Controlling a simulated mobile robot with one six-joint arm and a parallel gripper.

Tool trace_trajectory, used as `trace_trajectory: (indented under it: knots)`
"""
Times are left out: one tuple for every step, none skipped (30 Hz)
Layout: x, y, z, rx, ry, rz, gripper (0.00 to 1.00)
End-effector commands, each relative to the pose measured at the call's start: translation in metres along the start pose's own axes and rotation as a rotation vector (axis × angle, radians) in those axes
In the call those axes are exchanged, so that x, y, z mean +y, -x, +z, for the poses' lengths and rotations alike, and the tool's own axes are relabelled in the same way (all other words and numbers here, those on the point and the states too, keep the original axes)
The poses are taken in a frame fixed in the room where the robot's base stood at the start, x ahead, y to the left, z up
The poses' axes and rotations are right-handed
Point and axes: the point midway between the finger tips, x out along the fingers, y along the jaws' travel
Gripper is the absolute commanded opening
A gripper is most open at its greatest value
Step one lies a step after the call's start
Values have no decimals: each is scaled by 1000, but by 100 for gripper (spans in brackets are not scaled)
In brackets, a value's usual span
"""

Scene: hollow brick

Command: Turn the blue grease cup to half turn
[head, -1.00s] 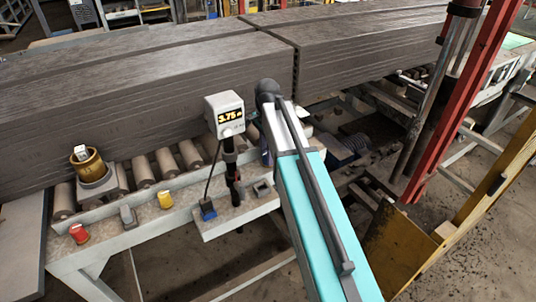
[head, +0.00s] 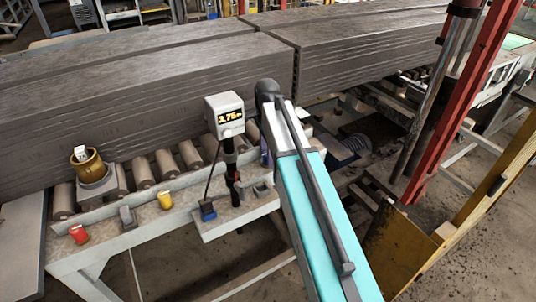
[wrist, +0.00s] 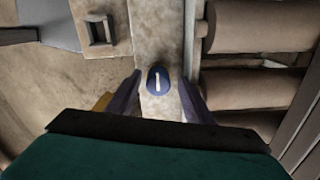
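The blue grease cup (wrist: 158,80) shows in the wrist view as a small dark blue round cap with a white line on top. The line runs nearly straight up and down in that picture. My gripper (wrist: 160,84) is open, with one finger on each side of the cup and a gap visible on both sides. The cup sits on a worn pale ledge (wrist: 160,40). In the head view I cannot make out the cup; my arm covers that area, and only a bit of a purple finger shows beside it.
Rollers (wrist: 255,88) lie right of the cup in the wrist view. A grey bracket (wrist: 97,30) is at upper left. In the head view, a display post (head: 226,115), red cup (head: 79,234) and yellow cup (head: 165,199) stand left of my arm. Long clay columns (head: 130,95) lie behind.

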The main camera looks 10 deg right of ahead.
Motion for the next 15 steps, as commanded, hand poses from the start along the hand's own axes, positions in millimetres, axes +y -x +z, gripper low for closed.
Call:
trace_trajectory:
  knots:
    - [0, 0, 0, 0, 0, 1, 46]
    - [1, -1, 0, -1, 0, 2, 46]
    - [1, -1, 0, -1, 0, 3, 46]
    - [1, -1, 0, -1, 0, 3, 46]
    - [1, -1, 0, -1, 0, 3, 46]
    - [1, -1, 0, -1, 1, 4, 46]
    - [1, -1, 0, -1, 1, 4, 46]
    - [1, -1, 0, -1, 1, 4, 46]
    - [1, -1, 0, -1, 1, 4, 46]
    - [1, -1, 0, -1, 1, 4, 46]
    - [1, 0, 0, -1, 1, 4, 46]
    - [1, 1, 0, -1, 1, 4, 46]
    - [1, 2, 0, -1, 1, 4, 46]
    - [1, 3, 0, -1, 1, 4, 46]
    - [1, 5, 0, -1, 1, 4, 46]
